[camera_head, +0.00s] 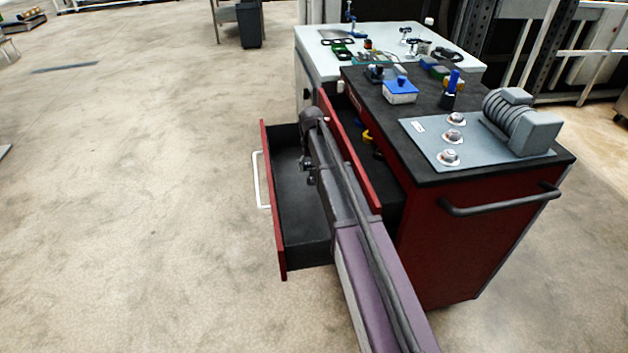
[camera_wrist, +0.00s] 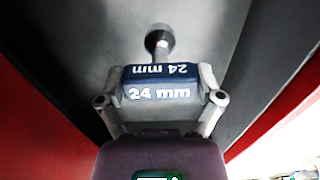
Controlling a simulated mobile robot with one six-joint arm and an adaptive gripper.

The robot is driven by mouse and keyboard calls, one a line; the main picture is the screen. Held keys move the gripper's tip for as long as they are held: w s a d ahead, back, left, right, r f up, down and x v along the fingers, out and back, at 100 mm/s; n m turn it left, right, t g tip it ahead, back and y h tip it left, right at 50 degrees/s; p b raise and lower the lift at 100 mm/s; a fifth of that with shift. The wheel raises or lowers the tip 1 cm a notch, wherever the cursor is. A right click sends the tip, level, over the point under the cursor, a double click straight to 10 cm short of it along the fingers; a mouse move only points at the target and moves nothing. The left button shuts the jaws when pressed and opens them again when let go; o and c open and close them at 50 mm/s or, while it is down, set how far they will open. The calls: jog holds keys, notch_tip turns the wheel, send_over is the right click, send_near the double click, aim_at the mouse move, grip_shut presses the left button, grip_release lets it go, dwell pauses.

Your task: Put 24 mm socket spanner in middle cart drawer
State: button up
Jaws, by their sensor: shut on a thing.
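The 24 mm socket spanner (camera_wrist: 160,83) shows in the wrist view with a blue block marked "24 mm" and a dark round socket end beyond it. My gripper (camera_wrist: 163,92) is shut on the blue block, one finger on each side. In the head view my gripper (camera_head: 309,178) points down over the open cart drawer (camera_head: 292,225), which has a dark bottom and a red front. The spanner cannot be made out in the head view. The wrist view shows the dark drawer floor (camera_wrist: 75,50) below; the gap to it is hard to judge.
A higher drawer with a red front (camera_head: 352,160) is partly open beside my arm, with yellow items (camera_head: 366,134) inside. The cart top (camera_head: 440,120) holds a blue-lidded box (camera_head: 400,90), a roller unit (camera_head: 521,122) and several sockets. Floor left of the drawer is free.

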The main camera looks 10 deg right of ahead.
aim_at(312, 177)
jog(key=shift+f, duration=0.1)
dwell(0.3)
jog(key=shift+f+b, duration=2.2)
jog(key=shift+b, duration=0.05)
jog(key=shift+f, duration=0.15)
jog(key=o, duration=1.1)
jog(key=shift+c, duration=0.2)
notch_tip(312, 177, up, 12)
jog(key=p, duration=1.2)
jog(key=shift+r, duration=0.25)
